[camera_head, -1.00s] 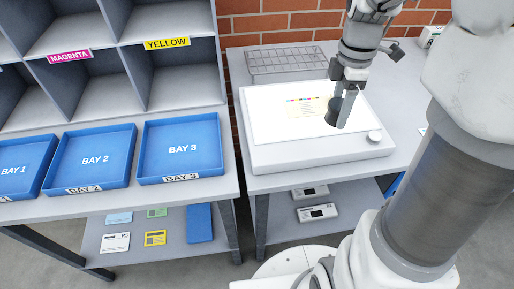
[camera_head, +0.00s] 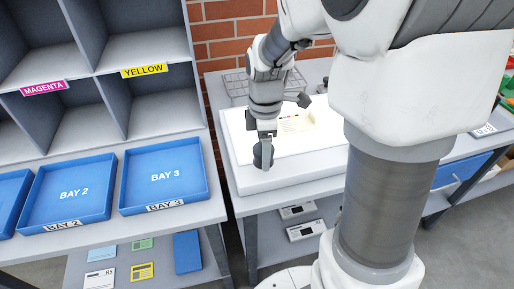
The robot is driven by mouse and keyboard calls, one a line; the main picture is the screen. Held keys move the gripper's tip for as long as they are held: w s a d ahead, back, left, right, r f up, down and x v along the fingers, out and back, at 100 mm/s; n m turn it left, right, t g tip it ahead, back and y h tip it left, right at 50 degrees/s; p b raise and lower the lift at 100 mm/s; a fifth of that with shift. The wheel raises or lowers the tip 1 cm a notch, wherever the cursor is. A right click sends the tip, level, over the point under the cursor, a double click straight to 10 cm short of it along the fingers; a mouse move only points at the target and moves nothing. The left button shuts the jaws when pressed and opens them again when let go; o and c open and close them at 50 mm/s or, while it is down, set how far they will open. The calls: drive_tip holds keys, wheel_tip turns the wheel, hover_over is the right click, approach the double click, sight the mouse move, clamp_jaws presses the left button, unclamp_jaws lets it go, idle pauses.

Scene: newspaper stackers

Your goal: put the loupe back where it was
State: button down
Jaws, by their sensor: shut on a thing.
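The loupe (camera_head: 257,156) is a small dark grey cylinder. My gripper (camera_head: 264,150) is shut on it and holds it over the front left part of the white light table (camera_head: 290,178). I cannot tell whether the loupe touches the surface or hangs just above it. A cream sheet with coloured patches (camera_head: 296,122) lies on the lit panel behind the gripper. My arm hides the right part of the light table.
Left stands a bench with blue trays, BAY 2 (camera_head: 70,191) and BAY 3 (camera_head: 164,176), under grey pigeonholes. A wire rack (camera_head: 236,84) lies behind the light table. Small devices (camera_head: 305,230) sit on the shelf below. A blue drawer (camera_head: 463,169) is at right.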

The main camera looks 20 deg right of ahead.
drive_tip(key=shift+a+f+b, duration=0.1)
drive_tip(key=shift+f+b, duration=0.2)
drive_tip(key=shift+f, duration=1.7)
drive_tip(key=shift+f, duration=0.15)
drive_tip(key=shift+c, duration=0.6)
unclamp_jaws()
